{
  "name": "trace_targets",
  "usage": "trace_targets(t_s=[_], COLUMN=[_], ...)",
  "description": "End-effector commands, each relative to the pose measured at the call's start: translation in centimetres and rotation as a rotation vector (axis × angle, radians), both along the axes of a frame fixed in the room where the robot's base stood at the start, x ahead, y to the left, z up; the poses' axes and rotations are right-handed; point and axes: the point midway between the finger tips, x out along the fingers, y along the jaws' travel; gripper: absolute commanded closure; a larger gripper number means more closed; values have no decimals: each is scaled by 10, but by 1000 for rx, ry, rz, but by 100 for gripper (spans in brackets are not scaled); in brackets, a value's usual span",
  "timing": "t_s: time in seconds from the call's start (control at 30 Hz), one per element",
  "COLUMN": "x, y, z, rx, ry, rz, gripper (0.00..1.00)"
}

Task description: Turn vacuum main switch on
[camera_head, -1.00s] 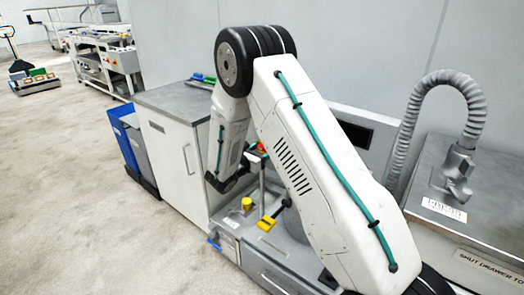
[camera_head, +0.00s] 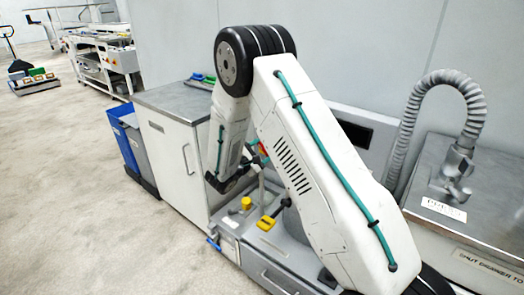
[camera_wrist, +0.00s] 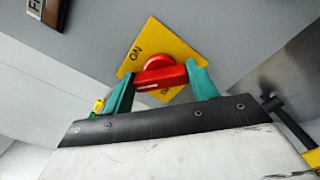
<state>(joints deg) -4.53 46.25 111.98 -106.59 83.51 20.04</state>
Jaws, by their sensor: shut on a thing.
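The vacuum main switch shows in the wrist view as a red rotary handle (camera_wrist: 160,76) on a yellow plate (camera_wrist: 176,45). The plate sits tilted in the picture, with "ON" printed near its left corner; other lettering below the handle is mostly covered. The handle lies nearly level across the wrist picture. My gripper (camera_wrist: 160,80) is shut on the handle, with one teal finger at each end. In the head view my arm hides most of the switch, and only a bit of red shows beside the wrist.
A yellow knob (camera_head: 246,203) and a yellow-handled lever (camera_head: 266,223) stand on the machine just below my wrist. A ribbed grey hose (camera_head: 405,130) rises at the right. Open floor lies left.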

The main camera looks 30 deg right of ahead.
Motion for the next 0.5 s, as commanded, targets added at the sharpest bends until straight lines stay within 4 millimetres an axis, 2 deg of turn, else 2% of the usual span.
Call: trace_targets(t_s=[0.5], x=[-2], y=[0], z=[-3], rx=[184], ry=[-446], rz=[-1], gripper=[65])
